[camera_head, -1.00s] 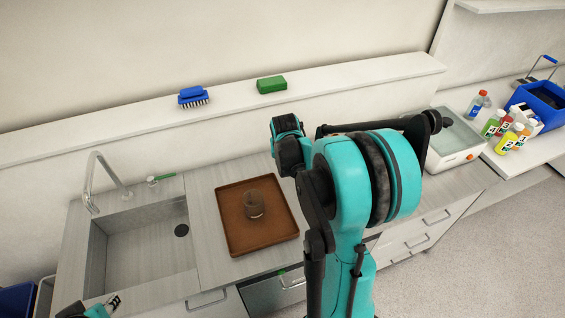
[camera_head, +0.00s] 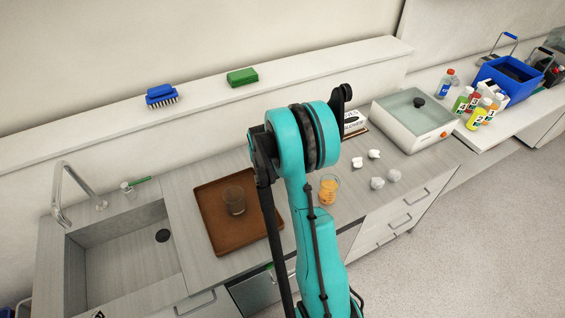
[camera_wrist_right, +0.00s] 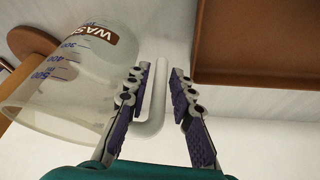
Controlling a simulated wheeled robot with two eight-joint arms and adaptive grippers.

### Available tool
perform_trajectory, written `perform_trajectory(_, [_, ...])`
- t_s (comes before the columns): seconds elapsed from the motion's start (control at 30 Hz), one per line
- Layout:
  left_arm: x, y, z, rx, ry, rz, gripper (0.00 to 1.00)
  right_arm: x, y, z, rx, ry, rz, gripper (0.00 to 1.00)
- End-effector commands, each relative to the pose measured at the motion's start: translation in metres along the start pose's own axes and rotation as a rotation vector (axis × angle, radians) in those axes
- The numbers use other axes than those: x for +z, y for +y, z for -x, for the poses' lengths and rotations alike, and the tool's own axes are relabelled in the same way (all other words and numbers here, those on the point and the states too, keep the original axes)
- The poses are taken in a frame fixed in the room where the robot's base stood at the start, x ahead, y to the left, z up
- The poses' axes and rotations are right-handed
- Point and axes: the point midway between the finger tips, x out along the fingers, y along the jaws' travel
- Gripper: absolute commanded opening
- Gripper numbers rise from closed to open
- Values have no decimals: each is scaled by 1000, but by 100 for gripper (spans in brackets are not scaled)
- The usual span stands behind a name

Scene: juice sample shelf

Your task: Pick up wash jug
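The wash jug (camera_wrist_right: 75,75), clear with blue graduation marks and a brown "WASH" label, fills the left of the right wrist view. Its pale handle (camera_wrist_right: 155,98) stands between the fingers of my right gripper (camera_wrist_right: 163,85). The fingers are apart on either side of the handle, with a gap visible at the right finger. In the head view my right arm hides this gripper, and I cannot make out the jug. Only a dark sliver, likely my left gripper (camera_head: 98,315), shows at the bottom left edge.
A brown tray (camera_head: 217,240) holding a clear glass (camera_head: 235,200) lies beside the sink (camera_head: 120,260). A glass of orange juice (camera_head: 329,188) and several small white pieces (camera_head: 377,183) are right of my arm. A lidded white box (camera_head: 415,120) stands farther right.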

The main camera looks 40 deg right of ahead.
Motion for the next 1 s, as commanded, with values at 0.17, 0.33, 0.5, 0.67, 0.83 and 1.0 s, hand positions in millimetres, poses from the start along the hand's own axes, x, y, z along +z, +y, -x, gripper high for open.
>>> perform_trajectory(0.17, [0,0,0,0,0,0,32,0,0,-2,0,0,0,23])
perform_trajectory(0.33, [0,0,0,0,0,0,32,0,0,-2,0,0,0,0])
perform_trajectory(0.5, [0,0,0,0,0,0,32,0,0,-2,0,0,0,0])
perform_trajectory(0.67, [0,0,0,0,0,0,32,0,0,-2,0,0,1,0])
perform_trajectory(0.83, [-2,0,3,0,0,0,32,-6,1,13,0,1,1,0])
perform_trajectory(1.0, [-7,0,10,0,0,0,32,-20,3,46,0,0,1,0])
